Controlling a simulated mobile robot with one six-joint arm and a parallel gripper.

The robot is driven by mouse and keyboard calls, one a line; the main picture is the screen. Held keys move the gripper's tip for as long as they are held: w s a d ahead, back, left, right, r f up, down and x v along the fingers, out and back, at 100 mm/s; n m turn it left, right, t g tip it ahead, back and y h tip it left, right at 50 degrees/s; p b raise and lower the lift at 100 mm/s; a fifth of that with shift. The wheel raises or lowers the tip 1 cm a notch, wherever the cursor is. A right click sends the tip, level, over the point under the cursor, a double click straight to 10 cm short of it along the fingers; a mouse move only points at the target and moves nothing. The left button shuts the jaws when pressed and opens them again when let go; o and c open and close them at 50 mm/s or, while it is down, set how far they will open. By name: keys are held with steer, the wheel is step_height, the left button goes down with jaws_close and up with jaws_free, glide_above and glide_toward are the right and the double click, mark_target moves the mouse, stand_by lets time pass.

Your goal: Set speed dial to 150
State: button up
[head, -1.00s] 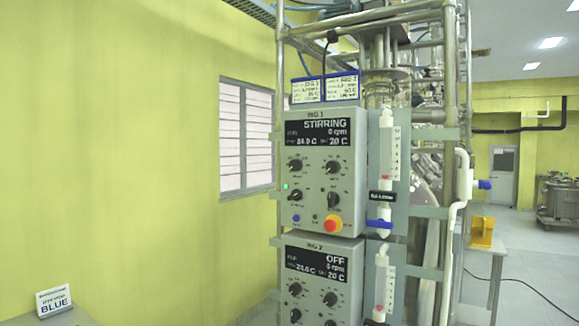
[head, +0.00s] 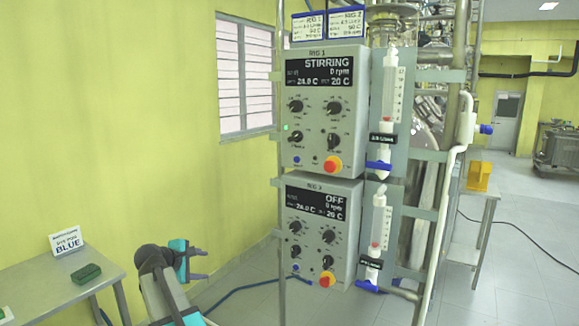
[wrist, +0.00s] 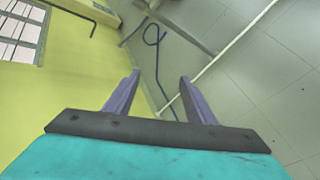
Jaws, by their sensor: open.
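The upper control box, RIG 1 (head: 308,130), is grey with a black display reading STIRRING, 0 rpm. Two dials, an upper left dial (head: 296,106) and an upper right dial (head: 333,108), sit below the display, with more knobs under them. The dial labels are too small to read, so I cannot tell which is the speed dial. The lower box, RIG 2 (head: 318,262), reads OFF and has a similar layout. My gripper (head: 206,264) is open and empty, left of and below RIG 1, apart from both boxes. Its fingers also show in the wrist view (wrist: 158,92).
Glass flow meters (head: 388,100) with blue valves stand right of the boxes. A blue hose (head: 250,287) lies on the floor. Space left of the boxes is clear.

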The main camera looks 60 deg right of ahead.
steer(key=s+d+r+g+h, duration=0.1)
steer(key=s+d+r+h, duration=0.2)
steer(key=r, duration=1)
steer(key=s+d+r+h+p, duration=0.1)
steer(key=s+d+r, duration=0.35)
steer(key=r, duration=0.75)
steer(key=s+d+r+g+h, duration=0.1)
steer(key=s+d+r+h, duration=0.3)
steer(key=r, duration=0.9)
steer(key=g, duration=0.2)
glide_toward(293, 106)
steer(key=a, duration=0.5)
steer(key=shift+r+m+y+p, duration=0.3)
steer(key=d, duration=0.4)
steer(key=d+p, duration=0.1)
steer(key=d, duration=0.4)
steer(key=s+d+p, duration=0.1)
steer(key=d, duration=0.3)
steer(key=shift+d, duration=0.35)
steer(key=shift+c, duration=0.4)
